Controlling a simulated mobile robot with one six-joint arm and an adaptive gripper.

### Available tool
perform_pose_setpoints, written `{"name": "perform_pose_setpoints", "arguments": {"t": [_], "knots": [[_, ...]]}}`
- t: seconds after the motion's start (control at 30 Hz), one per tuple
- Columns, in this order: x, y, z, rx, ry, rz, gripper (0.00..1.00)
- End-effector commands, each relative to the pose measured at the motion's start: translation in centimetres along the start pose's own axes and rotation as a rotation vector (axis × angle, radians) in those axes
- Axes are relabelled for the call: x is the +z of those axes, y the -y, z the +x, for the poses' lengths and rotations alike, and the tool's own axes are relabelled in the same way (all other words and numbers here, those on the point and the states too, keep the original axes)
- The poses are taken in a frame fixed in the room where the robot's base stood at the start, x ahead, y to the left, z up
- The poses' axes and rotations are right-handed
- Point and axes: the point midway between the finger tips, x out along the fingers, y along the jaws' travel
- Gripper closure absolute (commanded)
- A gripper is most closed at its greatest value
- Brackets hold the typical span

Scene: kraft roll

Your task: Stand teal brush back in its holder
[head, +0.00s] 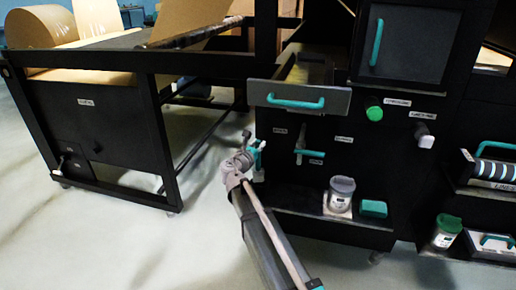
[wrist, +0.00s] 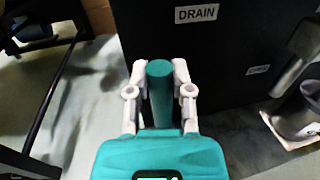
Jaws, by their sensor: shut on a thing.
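The teal brush shows in the wrist view as a teal cylinder (wrist: 160,95) upright between the two pale fingers of my gripper (wrist: 158,72), which are shut on it. Its lower part is hidden behind the teal gripper body. In the head view my gripper (head: 256,150) is in front of the black cabinet's left edge, below the open drawer, with small teal parts at its tip. A grey cup (head: 341,194) stands on the low shelf to the right of my gripper. I cannot tell for certain whether it is the brush holder.
The open drawer (head: 300,98) with a teal handle juts out above my gripper. A teal block (head: 373,208) lies beside the cup. A lever (head: 300,145) sticks out of the cabinet front, also showing in the wrist view (wrist: 298,55). The floor at left (head: 130,235) is clear.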

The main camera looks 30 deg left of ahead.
Motion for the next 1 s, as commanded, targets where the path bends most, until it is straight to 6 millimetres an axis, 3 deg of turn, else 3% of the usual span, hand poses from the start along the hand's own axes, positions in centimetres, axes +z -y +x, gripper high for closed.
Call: {"name": "perform_pose_setpoints", "arguments": {"t": [0.73,0.77,0.93,1.0], "knots": [[-1.0,-0.1,-0.1,0.001,0.000,0.000,1.00],[-1.0,-0.1,-0.1,0.001,0.000,0.000,0.68],[-0.9,-0.1,-0.1,0.001,0.000,0.000,0.37],[-0.9,-0.1,-0.1,0.001,0.000,0.000,0.37]]}}
